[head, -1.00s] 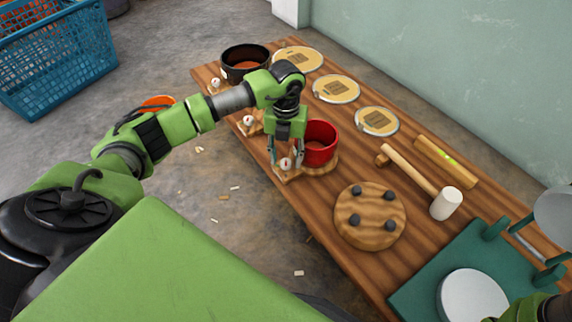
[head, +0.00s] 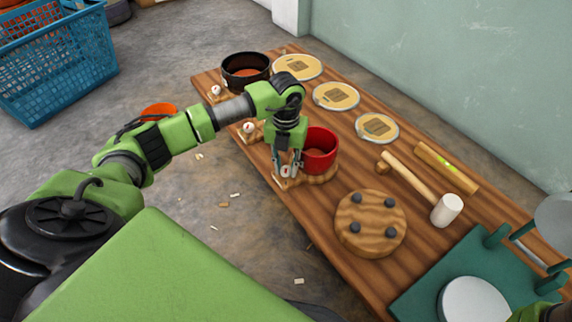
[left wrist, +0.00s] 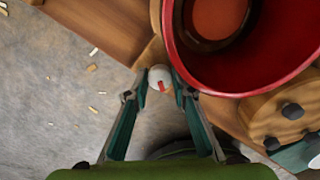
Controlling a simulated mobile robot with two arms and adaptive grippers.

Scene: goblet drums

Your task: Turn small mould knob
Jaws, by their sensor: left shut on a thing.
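The white knob with a red mark (head: 286,172) sits on a small wooden block in front of the red mould (head: 321,142). My left gripper (head: 287,168) points down and is shut on this knob, one finger on each side. In the left wrist view the knob (left wrist: 160,78) is between the fingertips (left wrist: 160,88), its red mark facing the camera. The red mould's rim (left wrist: 230,88) is close beside the right fingertip. My right gripper is not visible; only a bit of green arm shows at the bottom right corner.
A black mould (head: 245,70) and two more white knobs (head: 249,128) are farther along the bench (head: 330,235). A round wooden board with dark pegs (head: 370,224), a mallet (head: 446,209), a level (head: 446,167) and several discs (head: 336,96) lie nearby.

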